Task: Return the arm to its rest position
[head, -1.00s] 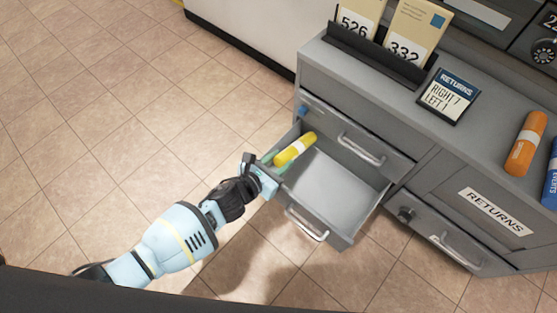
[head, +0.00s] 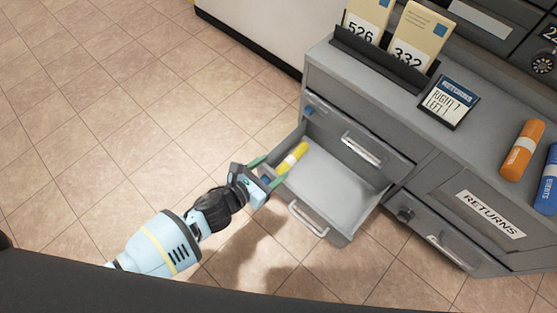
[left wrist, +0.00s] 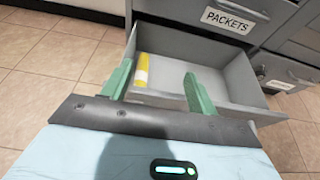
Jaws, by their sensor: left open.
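My left gripper (head: 262,178) is at the left side of an open grey drawer (head: 335,180) in the head view. Its green fingers are spread apart with nothing between their tips that I can see held; they also show in the left wrist view (left wrist: 158,85). A yellow tube with a pale band (head: 292,158) lies inside the drawer along its left wall, just beyond the fingers. The tube also shows in the left wrist view (left wrist: 141,72), beside the left finger. My right gripper is not in view.
A closed drawer handle (head: 452,252) juts out at lower right. The tiled floor (head: 110,110) at left is clear.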

